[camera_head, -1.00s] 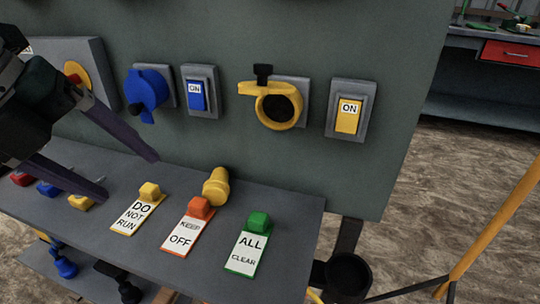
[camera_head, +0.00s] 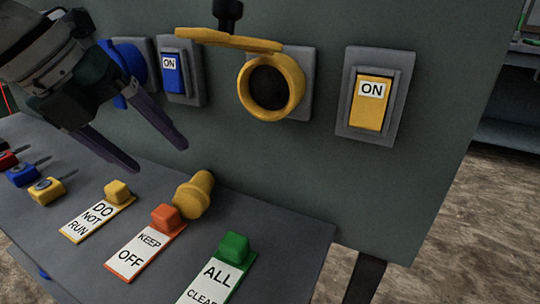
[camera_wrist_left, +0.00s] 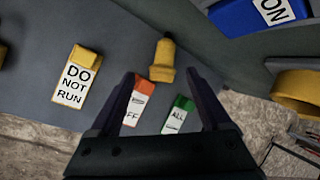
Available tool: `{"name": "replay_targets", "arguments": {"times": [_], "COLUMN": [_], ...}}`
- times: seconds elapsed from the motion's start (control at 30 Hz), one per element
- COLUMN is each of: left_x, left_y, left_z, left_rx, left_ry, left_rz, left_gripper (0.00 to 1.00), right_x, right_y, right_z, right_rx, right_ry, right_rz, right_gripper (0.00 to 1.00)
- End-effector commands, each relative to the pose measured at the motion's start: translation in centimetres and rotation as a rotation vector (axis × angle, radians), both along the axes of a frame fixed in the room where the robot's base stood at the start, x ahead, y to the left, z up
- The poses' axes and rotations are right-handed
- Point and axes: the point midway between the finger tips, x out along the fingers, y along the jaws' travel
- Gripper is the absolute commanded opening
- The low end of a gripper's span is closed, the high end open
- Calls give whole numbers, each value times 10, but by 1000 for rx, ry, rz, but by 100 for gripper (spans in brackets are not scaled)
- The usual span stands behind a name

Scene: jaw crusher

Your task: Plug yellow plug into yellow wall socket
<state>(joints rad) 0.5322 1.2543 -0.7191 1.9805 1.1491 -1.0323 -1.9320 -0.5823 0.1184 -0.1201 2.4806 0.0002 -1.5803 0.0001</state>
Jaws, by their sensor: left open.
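The yellow plug (camera_head: 194,194) lies on the grey shelf behind the orange KEEP OFF tag. It also shows in the left wrist view (camera_wrist_left: 162,60), ahead of the fingers and between their lines. The yellow wall socket (camera_head: 271,87) is on the grey-green panel, with its round dark opening uncovered and its yellow lid raised. Its rim shows at the right of the left wrist view (camera_wrist_left: 300,90). My left gripper (camera_head: 160,155) is open and empty, above the shelf and to the left of the plug, apart from it. My right gripper is not in view.
A yellow ON switch (camera_head: 370,101) is right of the socket. A blue ON switch (camera_head: 172,72) and blue socket (camera_head: 128,62) are left. Tags DO NOT RUN (camera_head: 95,218), KEEP OFF (camera_head: 140,250) and ALL CLEAR (camera_head: 217,280) lie on the shelf (camera_head: 285,235), with several small padlocks or keys at left.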

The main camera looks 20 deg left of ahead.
Motion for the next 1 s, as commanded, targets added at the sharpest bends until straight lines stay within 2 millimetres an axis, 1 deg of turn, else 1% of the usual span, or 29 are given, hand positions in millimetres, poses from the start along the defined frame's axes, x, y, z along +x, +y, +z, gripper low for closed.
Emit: {"name": "replay_targets", "arguments": {"times": [0.03,0.17,0.5,0.57,0.8,0.9,1.0], "left_x": [4,10,12,13,25,30,32], "left_y": [-3,-5,-6,-7,-22,-23,-24], "left_z": [-10,-22,-24,-26,-58,-66,-69], "left_rx": [-3,-1,1,0,-3,-1,0], "left_ry": [-1,-1,-1,-1,-2,-2,-2], "left_rz": [0,0,0,-1,0,-1,-1], "left_gripper": [81,81,81,81,81,81,81], "right_x": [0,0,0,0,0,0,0], "right_y": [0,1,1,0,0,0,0], "right_z": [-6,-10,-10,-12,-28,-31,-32], "right_rx": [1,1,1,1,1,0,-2], "right_ry": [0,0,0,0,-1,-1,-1], "right_rz": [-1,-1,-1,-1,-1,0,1], "right_gripper": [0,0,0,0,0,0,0]}}
